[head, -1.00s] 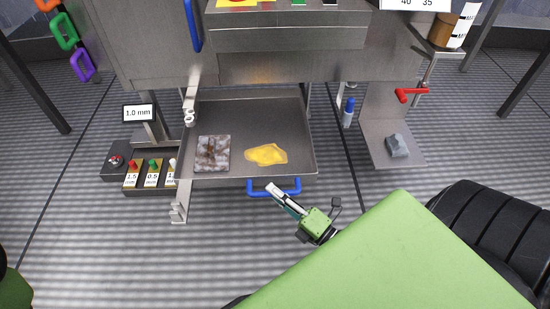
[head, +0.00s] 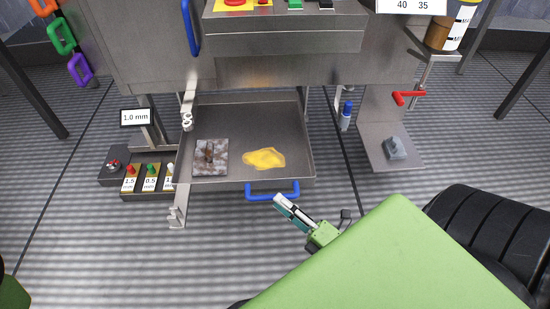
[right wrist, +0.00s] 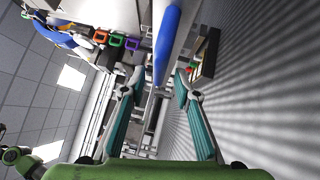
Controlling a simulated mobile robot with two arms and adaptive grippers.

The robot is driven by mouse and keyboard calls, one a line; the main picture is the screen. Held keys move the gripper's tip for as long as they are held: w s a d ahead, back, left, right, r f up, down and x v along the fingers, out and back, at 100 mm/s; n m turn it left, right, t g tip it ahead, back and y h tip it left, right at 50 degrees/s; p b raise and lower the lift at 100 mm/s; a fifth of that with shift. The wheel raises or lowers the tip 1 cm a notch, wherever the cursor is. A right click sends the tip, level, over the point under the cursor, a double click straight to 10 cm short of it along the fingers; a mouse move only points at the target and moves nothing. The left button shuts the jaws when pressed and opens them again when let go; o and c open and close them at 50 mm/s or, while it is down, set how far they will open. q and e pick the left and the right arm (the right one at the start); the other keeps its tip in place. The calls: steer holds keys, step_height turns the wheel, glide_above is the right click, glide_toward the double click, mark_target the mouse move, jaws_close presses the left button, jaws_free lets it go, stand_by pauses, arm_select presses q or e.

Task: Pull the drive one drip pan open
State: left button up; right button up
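The drip pan (head: 225,183) is a shallow grey metal tray under the machine. It stands well out, with its inside showing. A brown-grey stained square piece (head: 210,158) and a yellow puddle (head: 264,158) lie in it. Its blue handle (head: 272,195) is on the front edge. My right gripper (head: 284,205) is just in front of the handle, toward the lower right. In the right wrist view its two teal fingers (right wrist: 158,92) are spread, with the blue handle (right wrist: 166,45) ahead of the tips and nothing held. My left gripper is out of view.
A low block with coloured knobs (head: 148,178) and a 1.0 mm sign (head: 135,117) stand left of the pan. On the right are a blue-capped bottle (head: 346,115), a red handle (head: 408,98) and a plate with a grey lump (head: 395,148). The floor in front is clear.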

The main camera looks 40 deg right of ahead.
steer(key=v, duration=0.8)
steer(key=shift+s, duration=0.2)
